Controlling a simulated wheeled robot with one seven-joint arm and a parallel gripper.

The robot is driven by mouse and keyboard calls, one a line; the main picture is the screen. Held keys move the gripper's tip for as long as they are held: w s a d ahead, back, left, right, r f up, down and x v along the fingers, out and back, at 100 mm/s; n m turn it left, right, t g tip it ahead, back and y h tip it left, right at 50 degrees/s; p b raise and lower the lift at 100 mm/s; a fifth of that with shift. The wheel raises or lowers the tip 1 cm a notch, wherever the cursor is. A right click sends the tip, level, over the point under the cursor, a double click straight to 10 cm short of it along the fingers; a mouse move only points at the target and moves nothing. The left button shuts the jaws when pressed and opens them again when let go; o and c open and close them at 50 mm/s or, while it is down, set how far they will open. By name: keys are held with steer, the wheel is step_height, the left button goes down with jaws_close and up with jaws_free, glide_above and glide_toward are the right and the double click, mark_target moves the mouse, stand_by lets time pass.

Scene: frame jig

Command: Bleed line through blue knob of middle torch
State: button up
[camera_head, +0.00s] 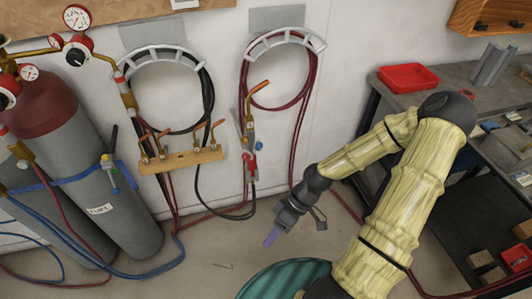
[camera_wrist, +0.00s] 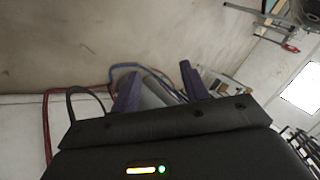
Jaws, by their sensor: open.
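A torch (camera_head: 249,135) with a curved copper tip hangs upright on the wall, right of the wooden tip rack. It has a red knob (camera_head: 258,146) and a small bluish part beside it, too small to make out surely. Another brass torch (camera_head: 127,95) hangs further left. I cannot tell for sure which is the middle one. My gripper (camera_head: 271,238) is low in front of the wall, below and right of the first torch and apart from it. In the wrist view its two purple fingers (camera_wrist: 160,88) are spread, with nothing held between them.
Grey gas cylinders (camera_head: 112,213) with gauges stand at the left. A wooden rack (camera_head: 180,161) holds several copper tips. Red and dark hoses loop over wall hangers (camera_head: 283,37). A green round drum (camera_head: 285,280) stands below my arm. A workbench with a red tray (camera_head: 408,78) is at the right.

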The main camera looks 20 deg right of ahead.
mark_target(261, 147)
steer(key=w+d+r+n+t+y+b, duration=0.35)
steer(key=w+t+y, duration=0.25)
steer(key=w+t, duration=0.2)
steer(key=w+d+r+t, duration=0.1)
steer(key=d+r+t, duration=0.2)
steer(key=d, duration=0.3)
steer(key=w+d+r+t+h+b, duration=0.1)
steer(key=d+r+t, duration=0.2)
steer(key=d, duration=0.3)
steer(key=shift+d+r+m+t, duration=0.2)
steer(key=shift+d+m+t, duration=0.2)
steer(key=shift+t, duration=0.5)
steer(key=shift+w+a, duration=0.1)
steer(key=shift+a, duration=0.05)
steer(key=p+x, duration=0.5)
steer(key=x, duration=1.1)
steer(key=shift+w+a, duration=0.1)
steer(key=shift+a, duration=0.05)
steer(key=shift+w+a+f, duration=0.1)
steer(key=shift+w+a, duration=0.2)
steer(key=shift+w, duration=0.05)
